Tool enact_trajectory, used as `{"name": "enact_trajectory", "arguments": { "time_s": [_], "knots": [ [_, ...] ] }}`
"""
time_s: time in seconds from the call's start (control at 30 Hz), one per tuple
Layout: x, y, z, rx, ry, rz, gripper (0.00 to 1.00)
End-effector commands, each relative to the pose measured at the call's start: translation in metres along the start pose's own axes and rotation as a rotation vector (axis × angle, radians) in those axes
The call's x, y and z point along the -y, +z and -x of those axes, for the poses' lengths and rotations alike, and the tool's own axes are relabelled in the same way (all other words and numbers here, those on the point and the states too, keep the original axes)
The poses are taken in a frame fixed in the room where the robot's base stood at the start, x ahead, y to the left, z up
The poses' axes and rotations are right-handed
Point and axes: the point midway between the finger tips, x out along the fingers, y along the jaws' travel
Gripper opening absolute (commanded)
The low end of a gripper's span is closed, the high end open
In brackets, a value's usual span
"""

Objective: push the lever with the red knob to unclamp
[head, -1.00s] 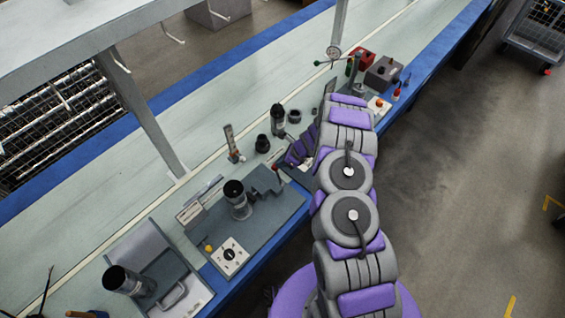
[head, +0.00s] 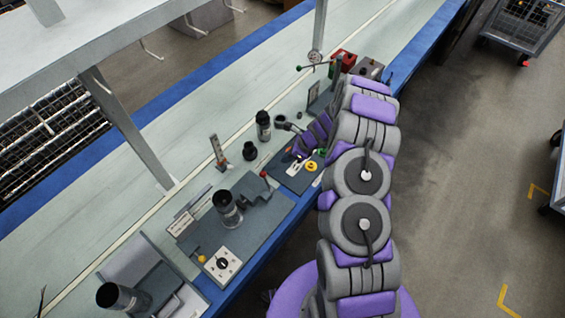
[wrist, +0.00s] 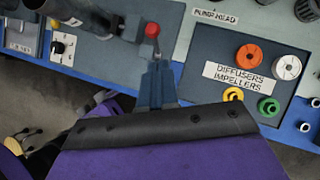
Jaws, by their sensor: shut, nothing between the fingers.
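The red knob (wrist: 152,30) tops a lever on the grey fixture plate (wrist: 98,45) in the wrist view. In the head view the red knob (head: 263,174) stands at the right end of the plate (head: 186,226), beside the clamp block. A dark pump tube (head: 227,208) stands upright on this plate. My gripper (wrist: 157,66) is shut and empty, its tips pointing at the knob with a small visible gap in the picture; contact depth is hard to judge. In the head view my arm partly hides the gripper, right of the knob.
A dark tray labelled diffusers and impellers (wrist: 225,52) holds coloured rings, right of my gripper. A switch box (head: 222,264) sits at the plate's front. Black cylinders (head: 263,126) and a small upright stand (head: 217,152) are behind. The blue bench edge (head: 262,262) runs along the front.

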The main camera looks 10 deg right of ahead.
Motion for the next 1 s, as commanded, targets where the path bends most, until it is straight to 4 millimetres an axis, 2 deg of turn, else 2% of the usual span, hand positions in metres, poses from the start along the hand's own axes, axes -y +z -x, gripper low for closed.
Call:
{"name": "enact_trajectory", "arguments": {
  "time_s": [0.1, 0.23, 0.8, 0.87, 1.0],
  "knots": [
    [0.001, 0.003, 0.011, 0.0, -0.001, 0.0, 0.0],
    [0.002, 0.002, 0.017, 0.0, 0.001, -0.001, 0.0],
    [0.001, 0.003, 0.018, 0.001, 0.001, 0.003, 0.0],
    [-0.001, 0.006, 0.019, 0.002, 0.004, 0.018, 0.0],
    [-0.013, 0.032, 0.035, 0.013, 0.023, 0.124, 0.0]
  ]
}}
